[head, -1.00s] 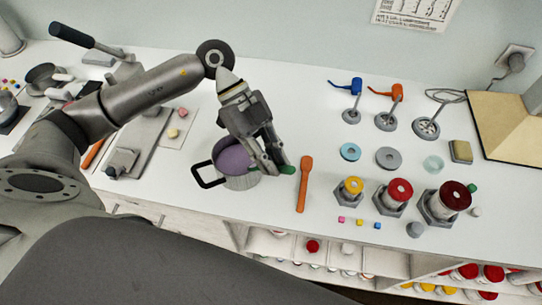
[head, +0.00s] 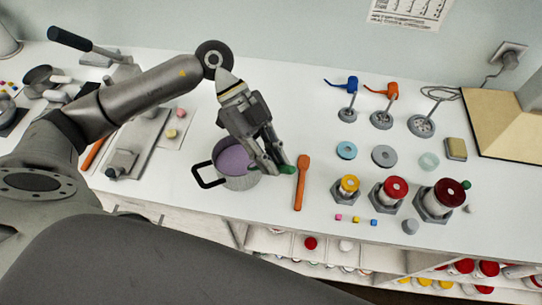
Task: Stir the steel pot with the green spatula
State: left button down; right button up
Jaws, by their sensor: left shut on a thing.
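The steel pot (head: 240,183) stands on the white counter with its black handle (head: 206,177) toward the left. Purple contents (head: 234,159) fill much of it. My left gripper (head: 279,167) is at the pot's right rim, pointing down. It is shut on the green spatula (head: 288,169), of which only a short green end shows beside the fingers. The rest of the spatula is hidden by the gripper, so I cannot tell how deep it sits in the pot. My right gripper is not in view.
An orange spatula (head: 300,184) lies just right of the pot. Yellow, red and dark red topped jars (head: 395,190) stand further right, with small coloured cubes (head: 356,220) before them. Open shelves (head: 330,255) are below the front edge.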

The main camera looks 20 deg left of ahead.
pick_arm(q)
jog(key=shift+r+p, duration=2.35)
jog(key=shift+r, duration=0.35)
jog(key=shift+f, duration=0.1)
